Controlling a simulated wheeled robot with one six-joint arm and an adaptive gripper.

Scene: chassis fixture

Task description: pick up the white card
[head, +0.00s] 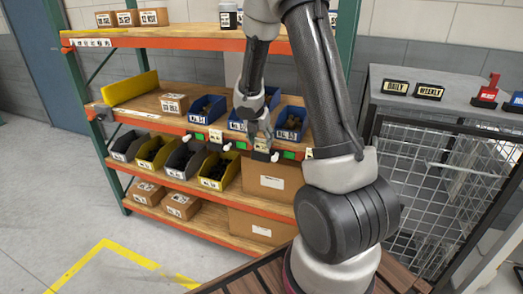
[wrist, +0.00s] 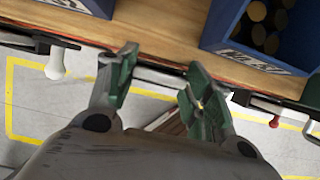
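Small pale cards and labels sit along the front edge of the middle shelf in the head view, one of them a pale card (head: 215,135) left of my gripper. I cannot tell for sure which is the white card; part of that edge is hidden behind my gripper. My gripper (head: 257,125) is at this shelf edge, in front of the blue bins. In the wrist view my gripper (wrist: 162,80) has its green-padded fingertips apart, with a dark and grey rail strip showing between them. No card is clearly held.
Blue bins (head: 207,108) stand on the middle shelf; one bin (wrist: 262,35) of round parts is close to my gripper in the wrist view. White knobs (wrist: 55,65) hang from the rail. A wire-mesh cage (head: 430,175) stands right. Floor at front left is clear.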

